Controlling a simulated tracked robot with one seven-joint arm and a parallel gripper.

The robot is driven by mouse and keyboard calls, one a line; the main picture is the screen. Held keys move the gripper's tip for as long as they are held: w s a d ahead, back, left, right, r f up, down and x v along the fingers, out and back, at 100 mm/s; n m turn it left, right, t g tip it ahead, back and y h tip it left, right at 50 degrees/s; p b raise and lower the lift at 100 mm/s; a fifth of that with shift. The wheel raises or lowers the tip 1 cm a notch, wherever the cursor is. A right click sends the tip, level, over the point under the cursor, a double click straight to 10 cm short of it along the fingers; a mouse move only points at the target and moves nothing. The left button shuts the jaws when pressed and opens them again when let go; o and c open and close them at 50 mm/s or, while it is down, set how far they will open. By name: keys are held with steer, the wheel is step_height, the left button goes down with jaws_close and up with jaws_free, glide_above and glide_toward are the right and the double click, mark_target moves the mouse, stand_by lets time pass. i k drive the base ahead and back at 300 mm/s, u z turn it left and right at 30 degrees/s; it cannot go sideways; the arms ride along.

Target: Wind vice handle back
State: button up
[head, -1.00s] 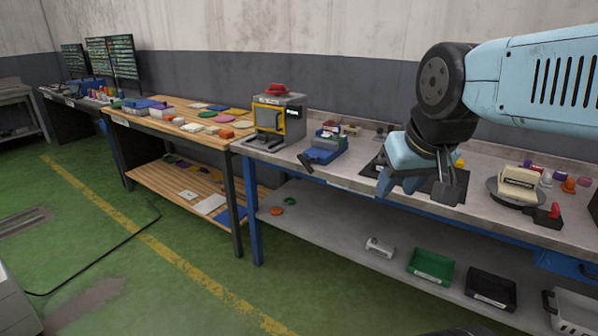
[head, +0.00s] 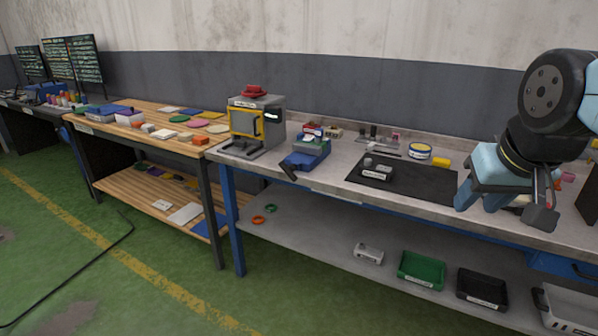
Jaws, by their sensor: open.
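The blue vice (head: 306,155) stands near the front left of the grey bench top (head: 345,154), just right of the press. Its dark handle (head: 288,170) sticks out at the lower left, over the front edge of the bench. Small red and grey items show on top of the vice; I cannot tell exactly what they are. My gripper (head: 505,205) is at the right of the head view, over the front edge of the bench. It is open, seems empty and is well apart from the vice.
A grey press with a yellow frame (head: 245,122) stands left of the vice. A black mat (head: 425,181) bearing small grey parts lies between vice and gripper. Green (head: 421,270) and black bins stand on the lower shelf.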

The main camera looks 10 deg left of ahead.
mark_target(289, 170)
steer(key=z, duration=0.1)
steer(key=i, duration=1)
steer(key=u, duration=0.1)
